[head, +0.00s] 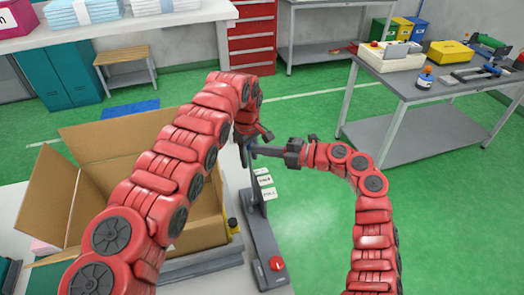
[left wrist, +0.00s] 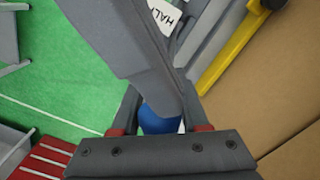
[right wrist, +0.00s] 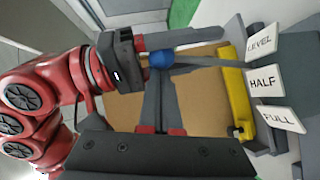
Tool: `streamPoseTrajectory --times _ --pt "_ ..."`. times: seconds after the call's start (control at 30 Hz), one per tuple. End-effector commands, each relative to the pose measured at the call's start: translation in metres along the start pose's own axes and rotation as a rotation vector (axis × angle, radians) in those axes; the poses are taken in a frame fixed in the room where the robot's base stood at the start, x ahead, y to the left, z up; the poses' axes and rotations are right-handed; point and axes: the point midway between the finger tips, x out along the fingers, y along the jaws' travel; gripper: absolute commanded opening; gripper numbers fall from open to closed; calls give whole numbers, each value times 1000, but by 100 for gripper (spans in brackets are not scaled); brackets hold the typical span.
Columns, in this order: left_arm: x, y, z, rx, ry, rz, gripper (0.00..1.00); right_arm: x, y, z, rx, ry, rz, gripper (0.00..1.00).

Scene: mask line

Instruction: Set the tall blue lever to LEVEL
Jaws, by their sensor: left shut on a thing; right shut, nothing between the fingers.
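The tall lever is a grey bar with a blue knob (right wrist: 161,58), which also shows in the left wrist view (left wrist: 160,117). My left gripper (head: 244,139) is shut on the knob, one finger on each side. In the right wrist view the lever runs from the knob towards the white plates LEVEL (right wrist: 261,43), HALF (right wrist: 265,82) and FULL (right wrist: 284,119), pointing roughly between LEVEL and HALF; its exact setting is unclear. My right gripper (head: 256,151) is shut and empty, its fingertips close beside the lever; I cannot tell whether they touch.
An open cardboard box (head: 200,220) stands left of the lever's grey base (head: 262,245), which has a red knob (head: 276,264) at its near end. A yellow part (right wrist: 236,98) lies beside the plates. A grey workbench (head: 425,85) stands back right; green floor is clear between.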

Motion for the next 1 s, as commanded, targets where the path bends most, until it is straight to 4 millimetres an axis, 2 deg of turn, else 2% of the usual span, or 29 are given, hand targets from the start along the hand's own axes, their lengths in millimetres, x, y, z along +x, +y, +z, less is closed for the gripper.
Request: streamPoseTrajectory --times 0.03,0.3,0.33,0.47,0.5,0.83,1.0 --pt "4 -3 6 6 -12 -17 0 2 2 5 7 -11 -3 0" --pt "4 -4 8 10 -16 -21 0 2 1 8 15 -18 -8 0" --pt "4 -4 9 10 -16 -21 46 2 1 8 15 -19 -8 0" --pt "3 -3 7 9 -13 -18 70 2 1 8 16 -16 -8 0" --pt "2 -3 7 8 -12 -16 72 2 1 7 15 -15 -8 0" --pt "-4 -1 4 6 -6 -8 72 2 2 6 15 -10 -8 0" --pt "-31 0 3 5 -3 -5 72 2 2 5 15 -9 -8 0"
